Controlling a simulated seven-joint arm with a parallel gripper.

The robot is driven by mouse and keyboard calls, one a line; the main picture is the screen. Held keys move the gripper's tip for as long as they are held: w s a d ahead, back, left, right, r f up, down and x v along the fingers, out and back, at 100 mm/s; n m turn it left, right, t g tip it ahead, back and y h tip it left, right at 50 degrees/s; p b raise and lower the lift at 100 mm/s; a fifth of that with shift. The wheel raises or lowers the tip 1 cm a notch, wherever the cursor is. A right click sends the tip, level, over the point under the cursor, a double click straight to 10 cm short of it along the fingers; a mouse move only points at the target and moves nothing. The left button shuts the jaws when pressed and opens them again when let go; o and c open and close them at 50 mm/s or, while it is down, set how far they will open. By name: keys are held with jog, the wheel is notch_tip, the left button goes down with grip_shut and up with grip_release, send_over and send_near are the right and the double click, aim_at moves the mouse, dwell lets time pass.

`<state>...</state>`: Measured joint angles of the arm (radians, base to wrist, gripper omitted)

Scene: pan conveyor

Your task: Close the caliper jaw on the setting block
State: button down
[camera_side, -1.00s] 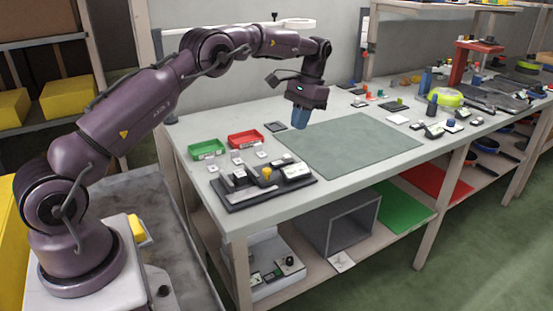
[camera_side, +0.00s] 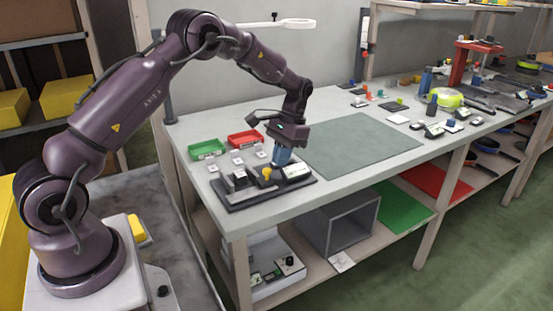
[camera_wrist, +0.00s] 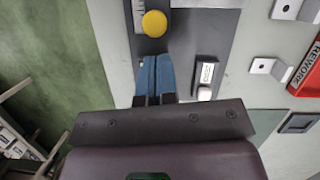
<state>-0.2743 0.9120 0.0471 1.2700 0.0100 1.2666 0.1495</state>
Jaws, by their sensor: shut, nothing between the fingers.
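The caliper fixture is a dark base plate (camera_side: 250,198) at the table's near left corner, with dark and pale blocks on it. A yellow knob (camera_side: 267,173) stands on it and also shows in the wrist view (camera_wrist: 154,23), on a dark part that may be the caliper jaw. A pale labelled block (camera_side: 297,170) sits at the plate's right end. I cannot tell which block is the setting block. My gripper (camera_side: 279,164) has its blue fingers together and empty, pointing down beside the knob. In the wrist view the fingertips (camera_wrist: 156,62) appear just below the knob, apart from it.
A green tray (camera_side: 208,155) and a red tray (camera_side: 244,144) lie behind the fixture, with several small pale brackets in front of them. A grey-green mat (camera_side: 362,145) to the right is bare. The table's front edge runs close to the fixture.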

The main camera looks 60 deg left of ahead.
jog(key=shift+s+f, duration=0.1)
jog(key=shift+s, duration=0.6)
jog(key=shift+d, duration=0.1)
